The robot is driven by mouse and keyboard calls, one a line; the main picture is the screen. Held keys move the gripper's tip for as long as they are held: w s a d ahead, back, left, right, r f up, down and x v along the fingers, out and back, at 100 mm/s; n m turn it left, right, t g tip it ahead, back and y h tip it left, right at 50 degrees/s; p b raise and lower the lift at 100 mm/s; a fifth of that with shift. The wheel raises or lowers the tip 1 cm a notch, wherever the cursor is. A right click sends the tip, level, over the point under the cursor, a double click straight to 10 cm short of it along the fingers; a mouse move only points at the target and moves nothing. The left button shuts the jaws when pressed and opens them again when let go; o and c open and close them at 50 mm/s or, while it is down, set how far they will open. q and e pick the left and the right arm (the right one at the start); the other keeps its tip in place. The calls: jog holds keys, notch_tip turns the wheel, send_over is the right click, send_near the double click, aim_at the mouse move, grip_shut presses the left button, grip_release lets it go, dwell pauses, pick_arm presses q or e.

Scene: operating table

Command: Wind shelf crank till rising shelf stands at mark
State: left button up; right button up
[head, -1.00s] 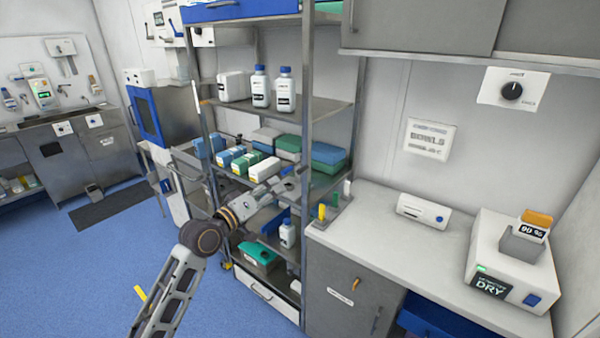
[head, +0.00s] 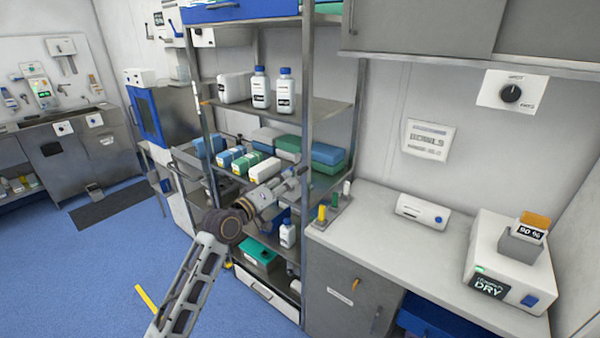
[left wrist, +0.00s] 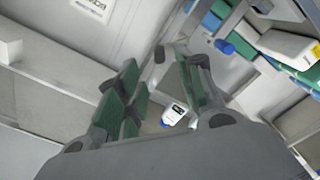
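The shelf with boxes (head: 335,182) crosses the rack at mid height behind the gripper. I cannot make out the height mark clearly. My right gripper is out of view.
A white bottle with a blue cap (head: 287,233) stands on a lower shelf. A counter (head: 385,215) is at right, with yellow, green and white upright pieces (head: 322,212) at its left edge. A dryer box (head: 505,270) stands farther right. Open blue floor lies left.

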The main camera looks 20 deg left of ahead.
aim_at(298, 174)
pick_arm(q)
jog(key=shift+p+x, duration=0.6)
jog(key=shift+x, duration=3.55)
grip_shut()
